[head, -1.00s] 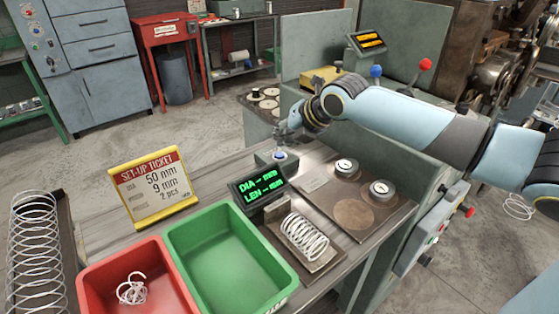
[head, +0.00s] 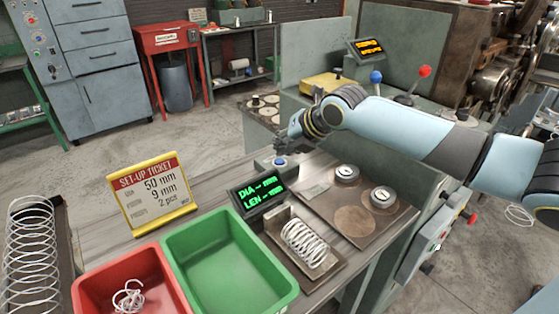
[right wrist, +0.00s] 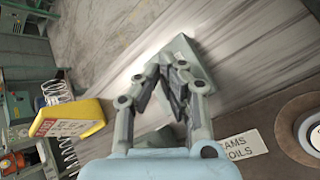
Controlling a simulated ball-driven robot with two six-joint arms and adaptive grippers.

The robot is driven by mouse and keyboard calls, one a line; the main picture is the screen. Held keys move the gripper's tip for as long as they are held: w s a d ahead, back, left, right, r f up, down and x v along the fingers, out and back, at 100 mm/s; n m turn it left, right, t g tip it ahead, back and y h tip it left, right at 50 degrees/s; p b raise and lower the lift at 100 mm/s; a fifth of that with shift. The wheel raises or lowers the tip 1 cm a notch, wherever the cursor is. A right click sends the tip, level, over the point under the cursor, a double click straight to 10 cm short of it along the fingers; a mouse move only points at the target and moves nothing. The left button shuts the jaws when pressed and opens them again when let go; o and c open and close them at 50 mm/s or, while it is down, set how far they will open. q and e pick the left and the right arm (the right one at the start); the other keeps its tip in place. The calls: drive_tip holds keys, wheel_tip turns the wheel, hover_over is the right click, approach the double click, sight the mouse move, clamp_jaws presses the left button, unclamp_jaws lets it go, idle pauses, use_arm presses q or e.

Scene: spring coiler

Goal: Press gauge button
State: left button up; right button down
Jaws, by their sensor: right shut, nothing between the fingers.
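The gauge button is a blue cap (head: 280,162) on a small grey box (head: 266,165), behind the gauge display (head: 257,191), which shows green DIA and LEN lines with dashes. A coiled spring (head: 304,242) lies in the gauge tray (head: 322,266). My right gripper (head: 279,148) is shut and empty, just above and behind the button; I cannot tell whether it touches. In the right wrist view, its fingers (right wrist: 168,62) are in front of the grey box (right wrist: 187,50), and the blue cap is hidden. My left gripper is not in view.
A green bin (head: 215,232) and a red bin (head: 100,285) holding tangled wire stand at the front. The yellow set-up ticket (head: 152,195) stands at left. Two round weights (head: 383,196) sit on a plate to the right.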

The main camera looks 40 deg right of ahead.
sight(282, 160)
drive_tip(key=shift+f, duration=0.15)
idle(0.4)
drive_tip(key=shift+f+b, duration=0.25)
drive_tip(key=shift+b, duration=0.2)
drive_tip(key=shift+f+b, duration=0.4)
drive_tip(key=shift+f, duration=0.05)
idle(0.4)
drive_tip(key=shift+r, duration=0.1)
drive_tip(key=shift+r+p, duration=0.6)
drive_tip(key=shift+r, duration=0.15)
wheel_tip(282, 160, up, 5)
drive_tip(key=p, duration=0.4)
idle(1.0)
